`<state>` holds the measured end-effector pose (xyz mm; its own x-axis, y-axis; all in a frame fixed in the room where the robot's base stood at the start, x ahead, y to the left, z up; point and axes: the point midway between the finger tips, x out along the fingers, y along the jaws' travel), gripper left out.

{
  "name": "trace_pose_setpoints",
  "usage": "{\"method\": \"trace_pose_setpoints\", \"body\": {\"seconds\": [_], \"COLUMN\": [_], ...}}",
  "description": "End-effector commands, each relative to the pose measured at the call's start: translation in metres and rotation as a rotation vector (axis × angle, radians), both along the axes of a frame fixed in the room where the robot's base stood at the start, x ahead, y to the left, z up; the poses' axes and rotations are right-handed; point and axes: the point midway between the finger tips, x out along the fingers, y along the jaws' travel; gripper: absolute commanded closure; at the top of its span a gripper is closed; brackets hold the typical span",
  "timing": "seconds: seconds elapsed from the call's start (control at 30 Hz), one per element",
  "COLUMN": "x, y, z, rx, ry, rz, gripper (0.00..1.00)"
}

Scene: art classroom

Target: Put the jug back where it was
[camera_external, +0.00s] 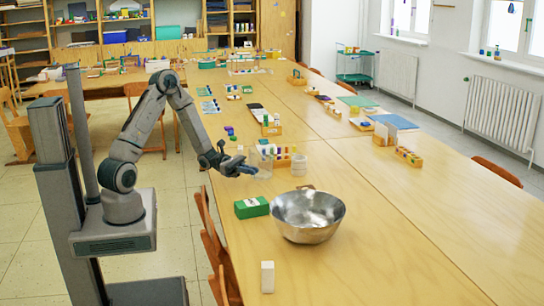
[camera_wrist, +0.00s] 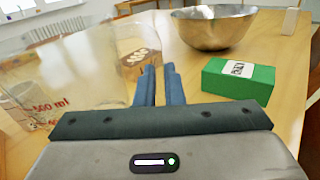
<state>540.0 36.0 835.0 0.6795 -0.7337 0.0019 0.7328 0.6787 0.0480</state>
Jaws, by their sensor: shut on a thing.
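The jug (camera_wrist: 75,78) is clear, with red marks reading "500 ml"; it fills the left of the wrist view. In the external view the jug (camera_external: 263,162) is faint, just beyond my fingertips over the near part of the long table. My gripper (camera_external: 246,169) is shut on the jug at its side. In the wrist view the two blue-grey fingers (camera_wrist: 159,84) are close together at the jug's right side. The clear part between them is hard to make out. I cannot tell whether the jug's base touches the table.
A metal bowl (camera_external: 307,214) and a green box (camera_external: 251,208) stand on the table (camera_external: 400,255), nearer the camera than the jug. A white block (camera_external: 267,277) stands near the left edge. A rack of bottles (camera_external: 283,157) is close behind the jug. Chairs line the left edge.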

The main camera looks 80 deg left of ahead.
Motion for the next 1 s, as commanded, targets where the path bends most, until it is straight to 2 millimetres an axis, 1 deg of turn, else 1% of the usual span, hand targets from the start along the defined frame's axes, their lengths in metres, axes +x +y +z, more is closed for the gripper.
{"method": "trace_pose_setpoints", "body": {"seconds": [0.03,0.1,0.2,0.47,0.6,0.63,0.7,1.0], "x": [0.0,0.0,0.0,0.0,0.0,0.0,0.0,0.0], "y": [0.0,-0.001,-0.001,-0.001,-0.001,0.0,0.0,0.0], "z": [-0.009,-0.019,-0.029,-0.03,-0.034,-0.034,-0.034,-0.032], "rx": [-0.003,-0.003,-0.002,0.0,0.0,0.0,0.0,0.001], "ry": [0.002,0.002,0.001,-0.001,-0.001,0.0,0.0,-0.001], "rz": [0.0,-0.001,-0.001,0.0,0.0,0.0,0.0,0.0], "gripper": [1.0,1.0,1.0,1.0,1.0,0.86,0.7,0.7]}}
